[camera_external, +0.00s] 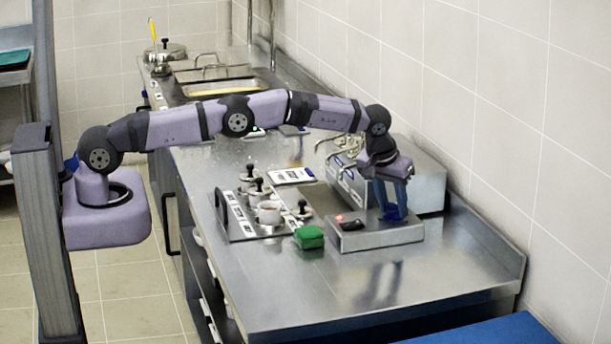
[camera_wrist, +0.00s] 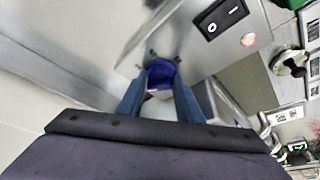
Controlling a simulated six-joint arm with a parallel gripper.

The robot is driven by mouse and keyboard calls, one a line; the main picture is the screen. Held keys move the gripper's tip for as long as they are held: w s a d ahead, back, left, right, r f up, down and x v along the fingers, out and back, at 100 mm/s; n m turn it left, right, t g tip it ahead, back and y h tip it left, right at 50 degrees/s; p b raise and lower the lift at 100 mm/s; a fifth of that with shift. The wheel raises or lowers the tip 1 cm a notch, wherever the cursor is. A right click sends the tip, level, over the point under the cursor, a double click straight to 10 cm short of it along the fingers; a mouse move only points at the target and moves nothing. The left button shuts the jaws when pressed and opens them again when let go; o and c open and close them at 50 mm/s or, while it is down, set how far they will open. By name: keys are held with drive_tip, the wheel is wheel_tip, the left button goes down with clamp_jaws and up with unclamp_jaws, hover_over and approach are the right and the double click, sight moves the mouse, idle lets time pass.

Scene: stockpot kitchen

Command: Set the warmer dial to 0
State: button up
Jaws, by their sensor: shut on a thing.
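The warmer (camera_external: 375,238) is a low metal box near the right side of the counter, with a black rocker switch (camera_external: 352,225) and a glowing red light (camera_external: 340,218) on top. Its dark blue dial (camera_external: 396,217) is at the right end of the top. My gripper (camera_external: 391,208) points down over the dial, with its blue fingers shut on it. In the wrist view, the dial (camera_wrist: 160,70) sits between the fingertips (camera_wrist: 161,82), with small dark marks on the metal around it. I cannot read the dial's setting.
A green block (camera_external: 309,237) stands just left of the warmer. Left of that is a rack (camera_external: 232,222) with several black-knobbed containers. A larger metal unit with taps (camera_external: 425,185) stands behind the warmer. The front right counter (camera_external: 400,285) is clear.

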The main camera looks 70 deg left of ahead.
idle(0.5)
drive_tip(key=o, duration=1)
drive_tip(key=shift+r, duration=0.1)
drive_tip(key=shift+b+v, duration=1.5)
drive_tip(key=shift+v, duration=2.1)
